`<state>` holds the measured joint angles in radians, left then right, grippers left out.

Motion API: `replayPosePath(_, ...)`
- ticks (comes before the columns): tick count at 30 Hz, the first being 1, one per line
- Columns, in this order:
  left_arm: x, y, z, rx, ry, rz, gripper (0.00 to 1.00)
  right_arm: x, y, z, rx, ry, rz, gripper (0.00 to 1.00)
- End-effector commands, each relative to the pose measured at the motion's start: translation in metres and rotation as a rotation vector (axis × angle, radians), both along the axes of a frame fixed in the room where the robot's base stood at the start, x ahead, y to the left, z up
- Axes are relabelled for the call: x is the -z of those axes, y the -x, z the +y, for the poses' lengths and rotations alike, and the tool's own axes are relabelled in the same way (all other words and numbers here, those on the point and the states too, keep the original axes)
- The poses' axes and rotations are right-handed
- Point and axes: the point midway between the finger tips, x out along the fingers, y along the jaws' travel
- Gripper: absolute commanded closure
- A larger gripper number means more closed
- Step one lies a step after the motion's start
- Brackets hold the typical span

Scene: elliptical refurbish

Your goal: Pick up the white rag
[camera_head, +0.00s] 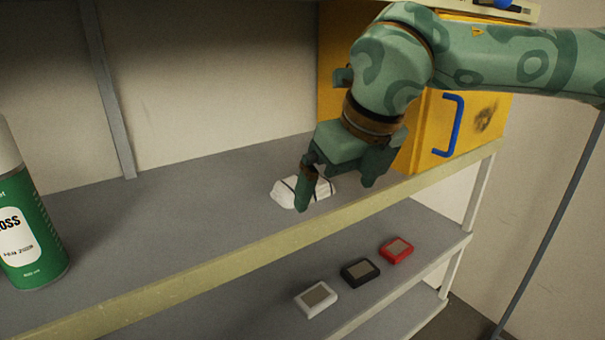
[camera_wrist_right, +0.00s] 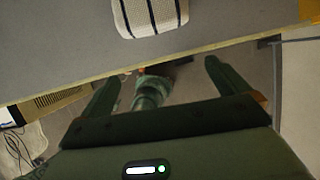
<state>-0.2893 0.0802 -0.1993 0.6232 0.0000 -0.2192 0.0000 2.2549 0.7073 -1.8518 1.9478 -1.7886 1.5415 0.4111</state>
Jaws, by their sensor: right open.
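The white rag (camera_head: 286,192), folded and with dark stripes, lies on the grey upper shelf. It also shows at the top edge of the right wrist view (camera_wrist_right: 150,14), partly cut off. My right gripper (camera_head: 335,197) is open and empty. In the head view it is in front of the rag, and one finger covers part of it. In the right wrist view its two fingers (camera_wrist_right: 162,78) are spread, with the rag beyond them and apart from them. My left gripper is in neither view.
A green and white spray can (camera_head: 29,235) stands at the left of the shelf (camera_head: 165,225). A yellow cabinet (camera_head: 423,135) with a blue handle stands behind my right arm. A white, a black and a red block (camera_head: 396,250) lie on the lower shelf. The upper shelf's middle is clear.

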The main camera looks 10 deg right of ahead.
Motion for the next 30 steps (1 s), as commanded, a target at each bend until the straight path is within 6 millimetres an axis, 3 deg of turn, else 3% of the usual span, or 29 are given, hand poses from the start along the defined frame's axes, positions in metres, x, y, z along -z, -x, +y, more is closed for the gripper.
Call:
replayPosePath(3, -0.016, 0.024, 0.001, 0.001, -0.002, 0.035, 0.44, -0.002, -0.027, 0.009, 0.000, 0.001, 0.006, 0.00)
replayPosePath(7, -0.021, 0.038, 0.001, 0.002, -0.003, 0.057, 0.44, 0.000, -0.043, 0.014, -0.001, 0.000, 0.008, 0.00)
replayPosePath(16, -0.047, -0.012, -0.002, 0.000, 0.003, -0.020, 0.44, 0.004, -0.079, 0.027, -0.002, 0.000, 0.010, 0.00)
replayPosePath(21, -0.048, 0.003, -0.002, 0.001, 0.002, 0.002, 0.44, 0.028, -0.085, 0.029, -0.003, -0.001, 0.009, 0.00)
replayPosePath(24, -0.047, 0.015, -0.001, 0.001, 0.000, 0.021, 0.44, 0.031, -0.086, 0.030, -0.004, -0.002, 0.007, 0.00)
replayPosePath(28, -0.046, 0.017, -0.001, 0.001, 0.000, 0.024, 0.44, 0.031, -0.086, 0.029, -0.003, -0.002, 0.006, 0.00)
replayPosePath(29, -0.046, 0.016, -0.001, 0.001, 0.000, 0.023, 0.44, 0.031, -0.086, 0.029, -0.003, -0.002, 0.006, 0.03)
replayPosePath(30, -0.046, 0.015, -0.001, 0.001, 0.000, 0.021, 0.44, 0.031, -0.086, 0.029, -0.003, -0.002, 0.006, 0.14)
